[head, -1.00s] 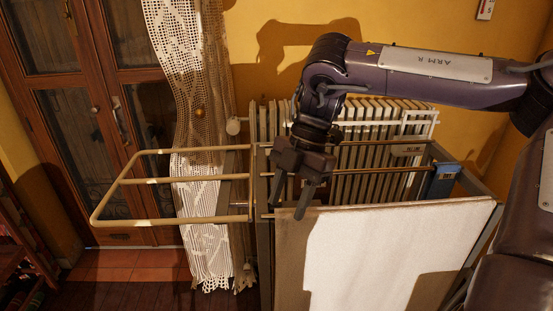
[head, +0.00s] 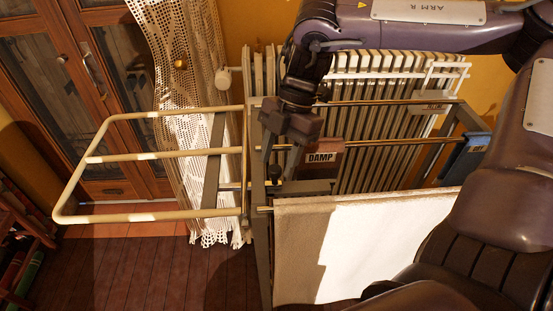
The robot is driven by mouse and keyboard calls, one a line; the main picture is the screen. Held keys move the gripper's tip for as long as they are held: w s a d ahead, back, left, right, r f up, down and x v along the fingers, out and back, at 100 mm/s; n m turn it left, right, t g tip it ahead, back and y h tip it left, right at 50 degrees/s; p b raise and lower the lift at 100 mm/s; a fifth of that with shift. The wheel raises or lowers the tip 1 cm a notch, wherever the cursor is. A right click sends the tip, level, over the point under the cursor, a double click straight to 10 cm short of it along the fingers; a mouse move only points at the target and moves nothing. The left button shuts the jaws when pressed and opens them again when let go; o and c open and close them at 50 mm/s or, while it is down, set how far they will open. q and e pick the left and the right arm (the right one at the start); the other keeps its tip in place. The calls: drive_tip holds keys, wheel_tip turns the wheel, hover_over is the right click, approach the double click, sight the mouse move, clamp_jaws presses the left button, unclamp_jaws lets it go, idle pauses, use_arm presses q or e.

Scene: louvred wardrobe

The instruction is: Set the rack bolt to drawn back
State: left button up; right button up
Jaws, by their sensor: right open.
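The drying rack (head: 258,250) stands in the middle of the head view, with a cream folding frame (head: 150,218) swung out to its left. The rack bolt seems to be the small dark knob and short rod (head: 275,174) at the rack's left upright, mostly covered by my gripper. My right gripper (head: 278,166) points down over this spot, its jaws apart, one finger on each side of the knob. Whether the fingers touch it, and the bolt's exact position, cannot be made out. My left gripper is not in view.
A brown "DAMP" tag (head: 320,157) hangs just right of the gripper. A white radiator (head: 390,65) is behind. A lace curtain (head: 188,75) and wardrobe doors (head: 85,85) stand left.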

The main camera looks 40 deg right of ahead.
drive_tip(key=shift+a+f, duration=0.2)
drive_tip(key=shift+f, duration=0.35)
drive_tip(key=shift+a+f, duration=0.1)
drive_tip(key=shift+f, duration=0.2)
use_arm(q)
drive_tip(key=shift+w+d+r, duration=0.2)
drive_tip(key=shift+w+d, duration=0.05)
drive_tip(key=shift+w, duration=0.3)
use_arm(e)
clamp_jaws()
